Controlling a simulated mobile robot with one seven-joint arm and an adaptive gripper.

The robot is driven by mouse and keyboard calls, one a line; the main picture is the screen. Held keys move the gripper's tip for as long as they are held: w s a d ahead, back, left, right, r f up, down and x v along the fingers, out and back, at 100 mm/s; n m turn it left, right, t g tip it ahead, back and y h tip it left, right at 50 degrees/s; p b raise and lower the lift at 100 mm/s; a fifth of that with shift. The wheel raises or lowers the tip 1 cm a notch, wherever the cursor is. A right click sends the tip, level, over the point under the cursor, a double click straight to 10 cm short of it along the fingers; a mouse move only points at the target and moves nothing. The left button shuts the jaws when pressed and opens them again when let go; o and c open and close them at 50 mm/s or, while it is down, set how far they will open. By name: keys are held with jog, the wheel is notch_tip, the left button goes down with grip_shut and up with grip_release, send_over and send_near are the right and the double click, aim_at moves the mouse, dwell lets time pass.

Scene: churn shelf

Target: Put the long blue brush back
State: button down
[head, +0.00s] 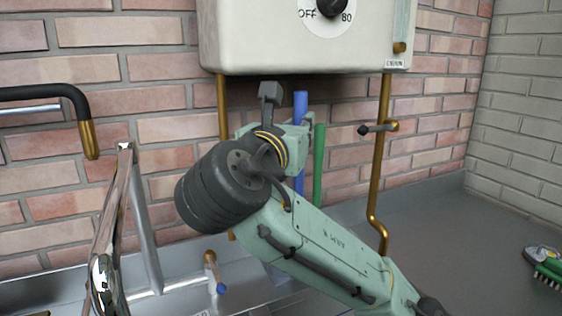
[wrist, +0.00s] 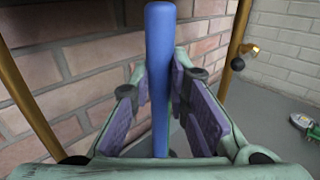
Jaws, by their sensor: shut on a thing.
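The long blue brush shows as an upright blue handle (head: 300,106) below the white heater in the head view. In the wrist view the blue handle (wrist: 160,60) stands between my finger pads. My gripper (head: 296,138) is shut on this handle; its fingers (wrist: 164,85) also show in the wrist view. The brush's lower end is hidden behind my arm in the head view, and I cannot see its bristles. A green handle (head: 319,165) stands upright just right of the blue one, partly behind my gripper.
The white heater (head: 300,50) hangs close above. Brass pipes flank the handles at left (head: 222,105) and right (head: 383,175), the right one with a valve (head: 378,128). A chrome tap (head: 105,240) rises at left. A green brush (head: 545,267) lies on the grey counter (head: 455,250), otherwise clear there.

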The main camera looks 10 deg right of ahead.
aim_at(299, 184)
jog(key=w+a+p, duration=0.1)
jog(key=w+p, duration=0.1)
jog(key=w, duration=0.4)
notch_tip(299, 184, down, 7)
jog(key=p, duration=0.1)
jog(key=shift+w+f, duration=0.2)
jog(key=shift+w, duration=0.15)
jog(key=shift+a, duration=0.1)
jog(key=shift+f, duration=0.3)
jog(key=c, duration=1.5)
grip_release()
jog(key=shift+c, duration=0.2)
jog(key=shift+r, duration=0.1)
